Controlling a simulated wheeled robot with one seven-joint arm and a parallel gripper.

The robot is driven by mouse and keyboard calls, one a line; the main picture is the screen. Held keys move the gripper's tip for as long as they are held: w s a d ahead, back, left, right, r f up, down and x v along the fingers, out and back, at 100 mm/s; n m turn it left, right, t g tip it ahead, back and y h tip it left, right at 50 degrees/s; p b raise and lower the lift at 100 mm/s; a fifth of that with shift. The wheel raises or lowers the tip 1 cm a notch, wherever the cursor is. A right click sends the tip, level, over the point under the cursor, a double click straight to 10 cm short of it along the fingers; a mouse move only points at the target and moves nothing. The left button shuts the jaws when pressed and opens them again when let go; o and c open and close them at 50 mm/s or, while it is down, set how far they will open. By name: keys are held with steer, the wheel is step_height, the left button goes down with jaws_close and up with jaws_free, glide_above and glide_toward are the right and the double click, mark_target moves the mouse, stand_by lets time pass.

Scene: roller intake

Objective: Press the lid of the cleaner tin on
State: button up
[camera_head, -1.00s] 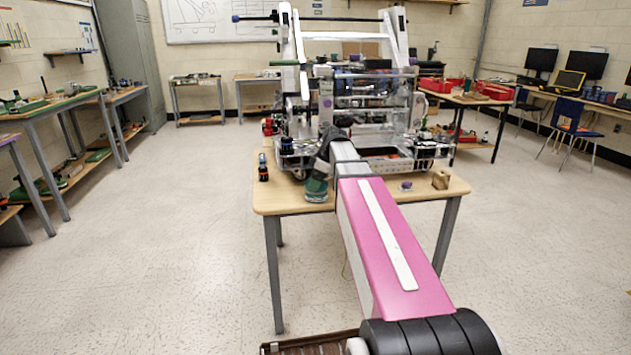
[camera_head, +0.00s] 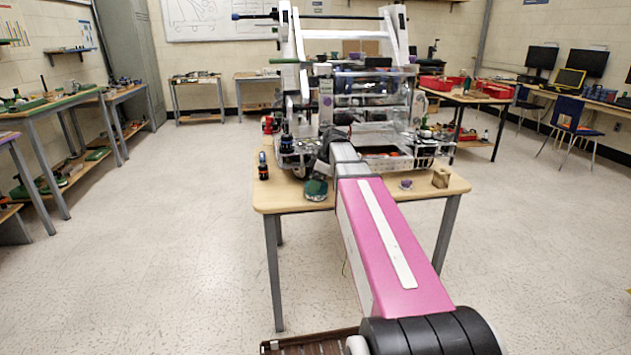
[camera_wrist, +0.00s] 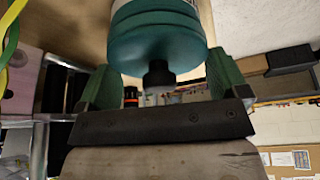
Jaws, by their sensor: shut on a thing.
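The cleaner tin (camera_head: 316,189) shows as a small dark teal round shape at the table's near edge, just left of my arm's end. The fingertip contact is partly hidden. I cannot tell how the lid sits, or lid from body.
The wooden table (camera_head: 290,202) carries a large clear-and-white machine (camera_head: 360,105) close behind my arm. A small dark bottle (camera_head: 263,167) stands to the left. A wooden block (camera_head: 440,178) and a small purple item (camera_head: 406,184) lie to the right. The table's front left corner is clear.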

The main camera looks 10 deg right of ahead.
steer(key=o, duration=0.6)
steer(key=shift+f, duration=0.1)
steer(key=shift+c, duration=0.2)
